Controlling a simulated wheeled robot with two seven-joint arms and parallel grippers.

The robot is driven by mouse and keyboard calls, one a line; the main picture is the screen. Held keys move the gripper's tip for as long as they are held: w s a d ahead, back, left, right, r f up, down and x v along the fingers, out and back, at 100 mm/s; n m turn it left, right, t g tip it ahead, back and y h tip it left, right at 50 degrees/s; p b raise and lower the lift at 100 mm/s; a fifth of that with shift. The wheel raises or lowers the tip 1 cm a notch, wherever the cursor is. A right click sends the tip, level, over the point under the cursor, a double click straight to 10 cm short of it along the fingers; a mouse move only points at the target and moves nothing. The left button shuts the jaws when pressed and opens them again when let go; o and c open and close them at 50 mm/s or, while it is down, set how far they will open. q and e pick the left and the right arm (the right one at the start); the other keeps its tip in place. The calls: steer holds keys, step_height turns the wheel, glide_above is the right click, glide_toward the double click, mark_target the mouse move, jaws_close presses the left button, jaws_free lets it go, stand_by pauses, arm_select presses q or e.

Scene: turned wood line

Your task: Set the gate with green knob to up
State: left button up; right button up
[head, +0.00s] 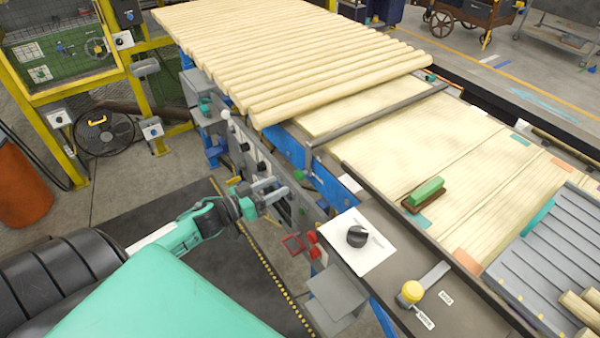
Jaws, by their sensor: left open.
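A small green knob (300,175) shows on the near side of the line, below the end of a long dark gate bar (380,113). The bar crosses the pale wood bed just in front of the row of round poles; I cannot tell its height above the bed. My left gripper (272,190) is open and empty. It is at the near side of the line, a little left of the green knob and apart from it, in front of the grey panel. My right gripper is not in view.
A green-topped brush (425,193) lies on the bed. Round poles (300,60) cover the far bed. Red parts (292,244) stick out below the rail.

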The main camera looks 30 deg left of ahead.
mark_target(296, 176)
arm_select(q)
steer(key=p+x, duration=0.1)
steer(key=x, duration=0.6)
steer(key=shift+r, duration=0.1)
steer(key=shift+p+x, duration=0.3)
steer(key=shift+x, duration=0.5)
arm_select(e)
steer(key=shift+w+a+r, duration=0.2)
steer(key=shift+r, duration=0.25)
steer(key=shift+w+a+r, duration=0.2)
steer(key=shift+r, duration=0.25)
arm_select(q)
steer(key=shift+c, duration=0.4)
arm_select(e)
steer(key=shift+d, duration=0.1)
